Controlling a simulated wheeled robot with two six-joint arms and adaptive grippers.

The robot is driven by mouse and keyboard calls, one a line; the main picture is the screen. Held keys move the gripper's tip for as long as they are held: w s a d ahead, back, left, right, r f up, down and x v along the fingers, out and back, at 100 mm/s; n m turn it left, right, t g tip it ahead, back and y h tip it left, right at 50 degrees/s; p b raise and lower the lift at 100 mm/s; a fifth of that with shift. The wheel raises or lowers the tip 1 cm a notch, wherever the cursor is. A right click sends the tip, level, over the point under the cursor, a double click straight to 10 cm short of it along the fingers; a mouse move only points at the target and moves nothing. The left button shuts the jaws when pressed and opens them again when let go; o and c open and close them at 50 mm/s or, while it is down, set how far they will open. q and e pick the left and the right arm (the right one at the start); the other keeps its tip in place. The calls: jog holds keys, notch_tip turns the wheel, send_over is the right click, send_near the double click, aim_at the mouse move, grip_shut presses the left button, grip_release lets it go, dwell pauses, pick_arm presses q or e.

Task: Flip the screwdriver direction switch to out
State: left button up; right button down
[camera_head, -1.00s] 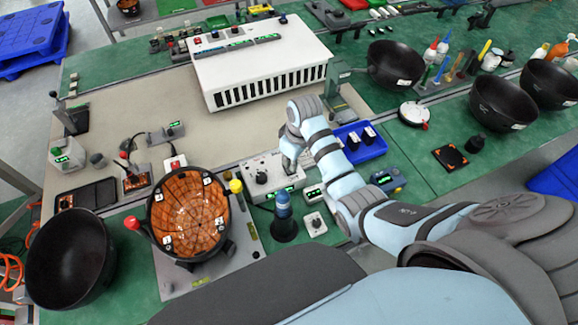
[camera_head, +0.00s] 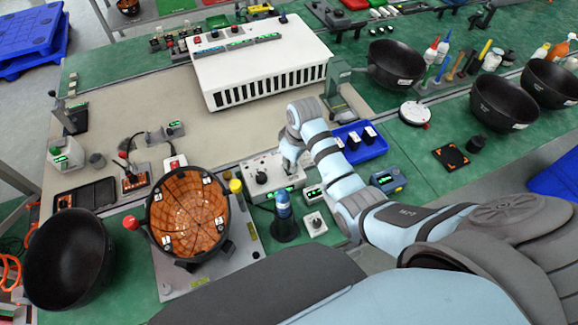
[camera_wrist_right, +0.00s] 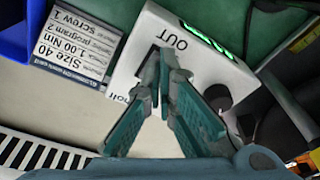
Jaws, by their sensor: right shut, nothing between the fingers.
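The screwdriver controller (camera_head: 262,178) is a pale box with a black knob and a green display, standing near the middle of the bench. In the right wrist view the controller (camera_wrist_right: 192,42) shows the printed word OUT beside the display. My right gripper (camera_head: 288,167) is over the right part of the controller, pointing down. In the wrist view its fingertips (camera_wrist_right: 163,62) are together and empty, right beside the word OUT. The direction switch is hidden by the fingers, so its position cannot be told. My left gripper is not in view.
A dark stand with a blue-topped tool (camera_head: 284,214) and a small white knob box (camera_head: 315,224) stand just in front of the controller. A blue tray (camera_head: 368,150) is to the right. A black bowl-like fixture with an orange inside (camera_head: 188,212) is to the left.

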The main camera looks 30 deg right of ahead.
jog(key=shift+f, duration=0.45)
jog(key=shift+r, duration=0.1)
notch_tip(320, 180, up, 3)
jog(key=shift+f+p, duration=0.1)
jog(key=shift+p, duration=1.1)
jog(key=shift+r+b, duration=0.3)
jog(key=shift+r, duration=1.75)
jog(key=shift+a+f, duration=0.1)
